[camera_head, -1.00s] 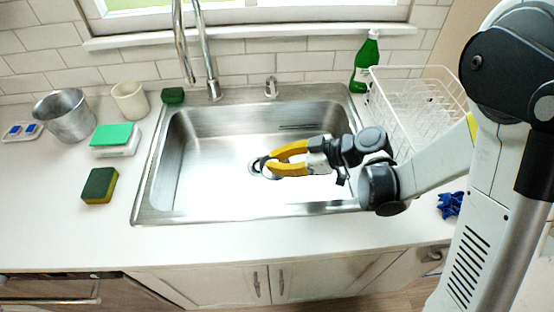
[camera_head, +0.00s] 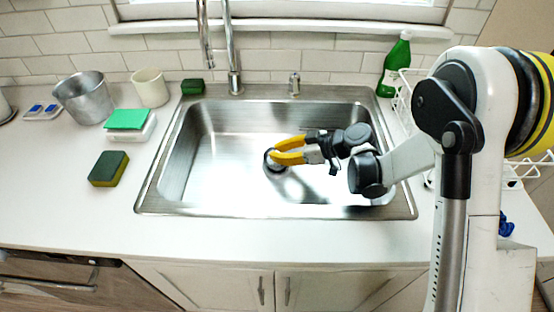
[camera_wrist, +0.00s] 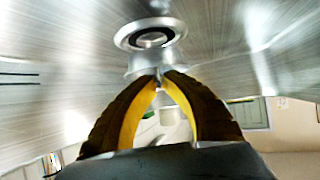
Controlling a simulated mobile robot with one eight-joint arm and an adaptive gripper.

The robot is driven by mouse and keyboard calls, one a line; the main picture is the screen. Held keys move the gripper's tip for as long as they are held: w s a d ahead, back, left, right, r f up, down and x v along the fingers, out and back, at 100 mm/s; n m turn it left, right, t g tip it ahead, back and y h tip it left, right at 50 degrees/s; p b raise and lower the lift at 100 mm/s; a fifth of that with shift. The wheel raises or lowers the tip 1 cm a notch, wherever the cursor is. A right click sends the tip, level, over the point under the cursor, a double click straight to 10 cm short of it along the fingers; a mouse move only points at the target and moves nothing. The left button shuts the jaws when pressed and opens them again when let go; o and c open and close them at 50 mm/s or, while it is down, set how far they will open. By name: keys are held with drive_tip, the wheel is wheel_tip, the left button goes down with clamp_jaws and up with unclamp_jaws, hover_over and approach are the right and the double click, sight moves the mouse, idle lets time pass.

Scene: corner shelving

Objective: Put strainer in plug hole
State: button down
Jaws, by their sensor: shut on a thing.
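The steel sink (camera_head: 190,195) is set in the white counter. My gripper (camera_head: 272,156) is over the sink floor, with its yellow fingers pointing left at the plug hole (camera_head: 269,167). In the wrist view my gripper (camera_wrist: 160,76) has its fingertips together on the small, shiny, flared metal strainer (camera_wrist: 143,63). The round plug hole (camera_wrist: 150,36), with a dark ring inside, shows just beyond the strainer. The two overlap in this view, and I cannot tell whether they touch. In the head view the fingers largely hide the strainer.
The tap (camera_head: 232,60) stands behind the sink. A green bottle (camera_head: 395,68) and a white wire rack (camera_head: 403,100) are at the right. A metal pot (camera_head: 85,98), a cup (camera_head: 150,88) and sponges (camera_head: 108,169) are on the left counter. The sink is otherwise empty.

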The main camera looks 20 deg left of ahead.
wheel_tip(320, 180, down, 2)
drive_tip(key=shift+f+b, duration=0.1)
drive_tip(key=shift+b, duration=0.2)
drive_tip(key=c, duration=1.5)
unclamp_jaws()
